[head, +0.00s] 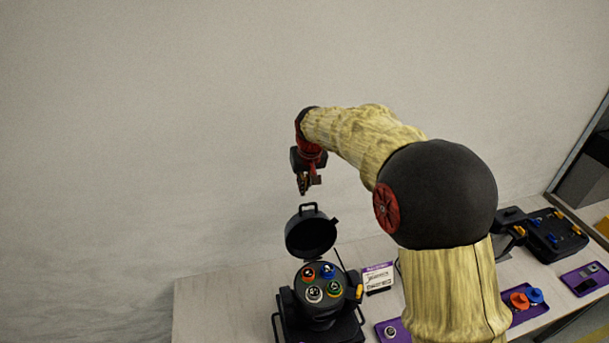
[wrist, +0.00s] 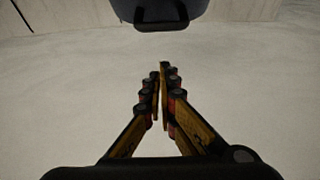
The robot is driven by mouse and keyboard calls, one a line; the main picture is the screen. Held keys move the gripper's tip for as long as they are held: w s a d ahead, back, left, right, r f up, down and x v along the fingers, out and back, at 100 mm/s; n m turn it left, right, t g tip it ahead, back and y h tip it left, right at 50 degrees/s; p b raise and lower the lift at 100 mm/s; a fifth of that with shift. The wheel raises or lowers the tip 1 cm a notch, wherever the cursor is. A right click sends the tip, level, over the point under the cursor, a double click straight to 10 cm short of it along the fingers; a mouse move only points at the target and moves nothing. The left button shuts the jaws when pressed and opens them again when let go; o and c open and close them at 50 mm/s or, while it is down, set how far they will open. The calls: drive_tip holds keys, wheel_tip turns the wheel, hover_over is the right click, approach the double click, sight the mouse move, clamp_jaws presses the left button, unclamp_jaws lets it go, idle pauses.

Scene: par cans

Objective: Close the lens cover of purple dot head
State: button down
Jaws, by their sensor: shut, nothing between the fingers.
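A black par can head (head: 323,308) stands at the front of the table in the head view, with several coloured lenses on its round face. Its round black lens cover (head: 311,232) is open, standing up behind the face with its handle at the top. I cannot make out a purple dot on it. My gripper (head: 308,186) is shut and empty, above the cover in the picture and apart from it. In the wrist view, the shut fingers (wrist: 163,70) point toward the dark cover (wrist: 155,8), whose handle shows at the top edge; a gap lies between.
A small sign with a purple header (head: 378,277) stands right of the head. A second black unit (head: 510,222), a black case (head: 556,235) and purple trays (head: 585,280) lie farther right. My arm hides the middle of the table. The wall behind is bare.

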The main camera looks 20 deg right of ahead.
drive_tip(key=s, duration=0.3)
drive_tip(key=shift+s+r, duration=0.2)
drive_tip(key=shift+r, duration=0.1)
drive_tip(key=shift+s, duration=0.1)
